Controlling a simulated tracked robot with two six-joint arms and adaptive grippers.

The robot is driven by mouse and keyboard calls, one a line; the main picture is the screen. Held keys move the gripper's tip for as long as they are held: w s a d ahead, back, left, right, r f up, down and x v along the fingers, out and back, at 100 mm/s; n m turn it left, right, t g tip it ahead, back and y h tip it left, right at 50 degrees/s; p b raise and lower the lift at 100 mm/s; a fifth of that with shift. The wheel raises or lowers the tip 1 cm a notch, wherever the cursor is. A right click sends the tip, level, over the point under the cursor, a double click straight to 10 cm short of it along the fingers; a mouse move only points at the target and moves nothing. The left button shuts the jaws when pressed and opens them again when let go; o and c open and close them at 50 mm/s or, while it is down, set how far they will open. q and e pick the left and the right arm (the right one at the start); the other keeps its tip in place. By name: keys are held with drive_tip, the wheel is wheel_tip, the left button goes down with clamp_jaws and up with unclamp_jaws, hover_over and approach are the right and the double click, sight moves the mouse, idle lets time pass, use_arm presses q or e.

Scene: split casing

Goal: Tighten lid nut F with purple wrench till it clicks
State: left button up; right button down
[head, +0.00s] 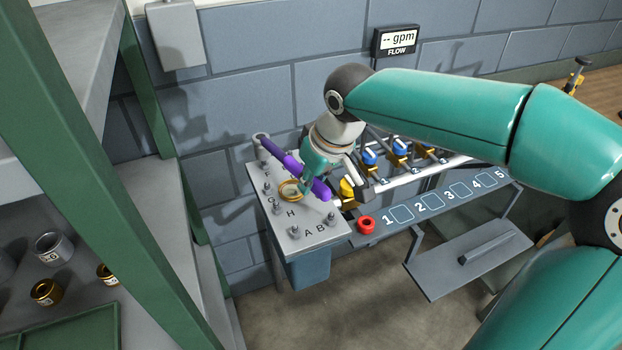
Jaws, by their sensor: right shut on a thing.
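The purple wrench (284,159) slants across the grey casing lid (318,240). My right gripper (312,170) is shut on the wrench's shaft. The wrench's grey ring end (261,137) is at the lid's far left corner, by the stud near the faint letter F. I cannot tell whether the ring is around lid nut F or above it; the nut itself is too small or hidden to make out. Other studs with nuts, such as the one near G (276,208), stand along the lid's edge. My left gripper is out of view.
A brass ring (290,190) lies on the lid under the wrench. A green-posted shelf (165,190) stands close on the left. The flow display reads "-- gpm".

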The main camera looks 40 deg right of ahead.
sight(312, 192)
drive_tip(key=shift+f, duration=0.15)
drive_tip(key=shift+f+b, duration=1.4)
drive_tip(key=shift+f, duration=0.05)
drive_tip(key=shift+w+a+m+h+b, duration=0.15)
drive_tip(key=shift+a+m+h+b, duration=0.2)
drive_tip(key=shift+a+m, duration=1.05)
drive_tip(key=shift+m+h, duration=0.45)
drive_tip(key=shift+m, duration=0.45)
drive_tip(key=shift+w+a, duration=0.25)
drive_tip(key=shift+a, duration=0.8)
drive_tip(key=shift+w+a, duration=0.25)
drive_tip(key=shift+a, duration=0.8)
drive_tip(key=shift+s+d+f+b, duration=0.1)
drive_tip(key=shift+d+f+b, duration=0.05)
drive_tip(key=shift+d+b, duration=0.3)
drive_tip(key=shift+a, duration=0.1)
